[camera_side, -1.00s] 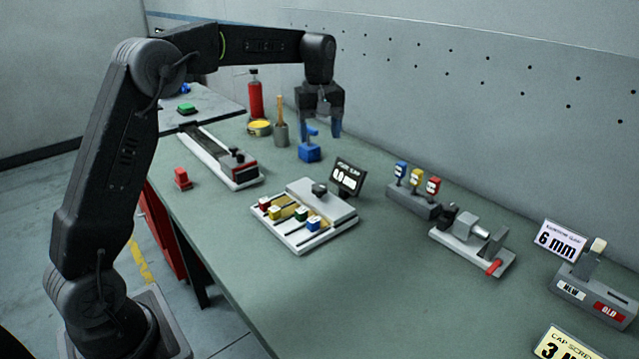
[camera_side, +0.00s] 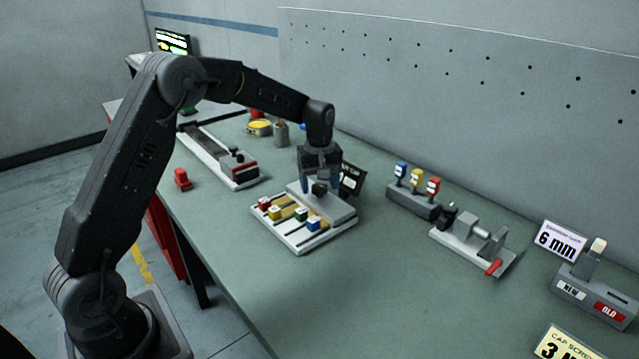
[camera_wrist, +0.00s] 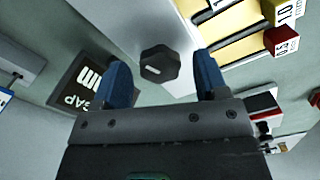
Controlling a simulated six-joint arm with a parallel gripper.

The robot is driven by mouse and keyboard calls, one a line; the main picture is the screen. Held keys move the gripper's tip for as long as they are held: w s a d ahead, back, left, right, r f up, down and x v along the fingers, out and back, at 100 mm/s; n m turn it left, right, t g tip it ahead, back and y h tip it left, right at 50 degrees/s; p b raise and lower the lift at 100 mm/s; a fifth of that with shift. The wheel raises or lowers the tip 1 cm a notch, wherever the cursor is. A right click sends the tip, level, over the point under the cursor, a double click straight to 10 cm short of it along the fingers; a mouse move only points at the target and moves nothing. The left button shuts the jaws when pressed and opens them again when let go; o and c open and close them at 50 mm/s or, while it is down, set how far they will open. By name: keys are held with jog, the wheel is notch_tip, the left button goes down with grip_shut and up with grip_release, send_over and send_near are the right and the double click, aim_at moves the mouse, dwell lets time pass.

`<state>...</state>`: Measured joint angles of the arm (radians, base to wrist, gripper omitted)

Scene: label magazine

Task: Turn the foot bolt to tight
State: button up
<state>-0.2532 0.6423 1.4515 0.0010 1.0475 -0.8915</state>
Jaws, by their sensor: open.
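In the wrist view the bolt head (camera_wrist: 160,64) has a short pale line on top. My gripper (camera_side: 319,187) is open above the fixture, blue fingers pointing down. In the wrist view the open gripper (camera_wrist: 161,72) has one finger on each side of the bolt head, with clear gaps. I cannot tell how far down the fingers reach beside it. No tight mark is readable.
A black gap display (camera_side: 352,180) stands close behind my gripper and is partly hidden. Coloured, numbered tabs (camera_side: 301,215) sit on the fixture's front. A long rail device (camera_side: 225,160) lies left, a clamp device (camera_side: 470,245) right.

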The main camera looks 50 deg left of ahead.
jog(key=shift+f, duration=0.1)
jog(key=c, duration=0.9)
jog(key=shift+c, duration=0.2)
jog(key=shift+m, duration=0.4)
jog(key=m, duration=0.4)
jog(key=shift+m, duration=0.4)
jog(key=m, duration=1)
jog(key=shift+m, duration=0.4)
jog(key=m, duration=0.4)
jog(key=shift+m, duration=0.4)
